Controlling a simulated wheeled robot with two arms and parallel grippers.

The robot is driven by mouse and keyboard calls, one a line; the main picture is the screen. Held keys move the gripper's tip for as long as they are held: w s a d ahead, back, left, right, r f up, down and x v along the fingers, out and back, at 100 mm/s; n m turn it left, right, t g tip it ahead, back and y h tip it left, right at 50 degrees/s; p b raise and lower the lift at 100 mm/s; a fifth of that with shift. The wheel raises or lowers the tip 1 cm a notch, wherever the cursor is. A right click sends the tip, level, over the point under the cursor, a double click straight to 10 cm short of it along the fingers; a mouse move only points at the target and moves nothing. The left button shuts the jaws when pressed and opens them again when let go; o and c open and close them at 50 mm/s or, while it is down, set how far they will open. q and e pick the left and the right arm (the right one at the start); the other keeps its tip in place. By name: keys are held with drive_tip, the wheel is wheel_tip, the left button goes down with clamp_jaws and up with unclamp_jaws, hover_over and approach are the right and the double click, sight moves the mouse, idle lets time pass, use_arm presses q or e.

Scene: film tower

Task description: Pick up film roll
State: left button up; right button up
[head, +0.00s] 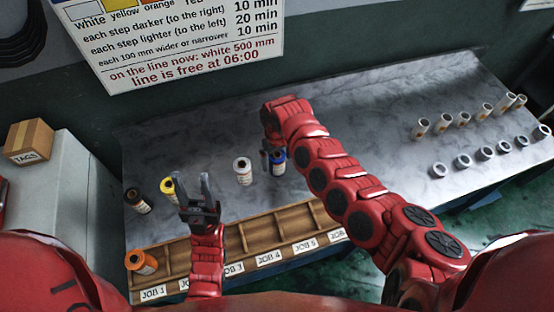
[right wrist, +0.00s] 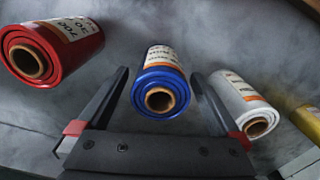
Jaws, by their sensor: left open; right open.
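A blue film roll (right wrist: 160,88) with a white label shows in the right wrist view between the two fingers of my right gripper (right wrist: 161,74). The gripper is open, one finger on each side of the roll; contact is not clear. In the head view the blue roll (head: 278,157) stands on the marble bench, partly covered by my right gripper. A white roll (head: 243,171) stands to its left. A red roll (right wrist: 48,50) is left in the wrist view and hidden in the head view. My left gripper (head: 192,178) is open and empty, near a yellow roll (head: 169,187).
A dark roll (head: 137,201) stands at the bench's left. A wooden tray (head: 255,240) with job labels lies along the front; an orange roll (head: 141,262) is in its left compartment. Several cores (head: 462,120) stand at the right. A TAGS box (head: 28,142) is at far left.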

drive_tip(key=shift+f, duration=0.8)
drive_tip(key=shift+c, duration=0.3)
drive_tip(key=c, duration=1.5)
drive_tip(key=shift+r, duration=0.1)
